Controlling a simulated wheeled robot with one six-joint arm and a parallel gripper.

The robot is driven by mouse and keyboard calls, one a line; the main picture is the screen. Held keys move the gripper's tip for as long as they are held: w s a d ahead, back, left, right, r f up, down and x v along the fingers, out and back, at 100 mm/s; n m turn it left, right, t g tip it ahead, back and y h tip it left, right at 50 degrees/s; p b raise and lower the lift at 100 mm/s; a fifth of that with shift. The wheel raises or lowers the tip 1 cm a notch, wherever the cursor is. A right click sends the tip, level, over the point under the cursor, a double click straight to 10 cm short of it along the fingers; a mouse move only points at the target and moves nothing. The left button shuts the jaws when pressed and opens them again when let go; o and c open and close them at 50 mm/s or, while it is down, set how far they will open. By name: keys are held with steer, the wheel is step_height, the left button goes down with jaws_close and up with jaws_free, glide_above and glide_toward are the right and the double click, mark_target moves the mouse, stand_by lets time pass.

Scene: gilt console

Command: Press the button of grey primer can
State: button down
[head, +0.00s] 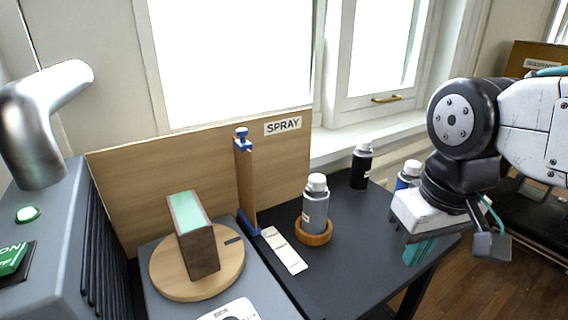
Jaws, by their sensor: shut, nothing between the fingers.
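The grey primer can (315,212) stands upright in a round wooden holder (314,236) on the dark table. Its white top with the button (317,182) faces up and nothing touches it. My gripper (418,252) is to the right of the can, clearly apart from it, with its teal fingers pointing down by the table's right edge. The fingers are shut and empty. The details of the button are too small to tell.
A black can (361,167) stands behind, and a blue can (408,176) is partly hidden by my arm. A wooden board with a SPRAY label (282,126) rises behind. A block (195,240) stands on a round wooden turntable (168,284) at left. A pale strip (285,251) lies beside the holder.

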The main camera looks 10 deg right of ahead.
steer(key=shift+w, duration=0.15)
step_height(320, 180, up, 11)
steer(key=n+t+y, duration=0.1)
steer(key=n+t, duration=0.1)
steer(key=n, duration=0.2)
glide_above(317, 176)
steer(key=s+d, duration=0.1)
steer(key=s, duration=0.3)
steer(key=shift+w+r, duration=0.2)
steer(key=shift+w, duration=0.05)
steer(key=shift+f, duration=0.1)
steer(key=x, duration=1.2)
steer(key=shift+s+f, duration=0.3)
steer(key=shift+s, duration=0.05)
steer(key=shift+f, duration=0.65)
steer(key=shift+d+f, duration=0.1)
steer(key=shift+f, duration=0.05)
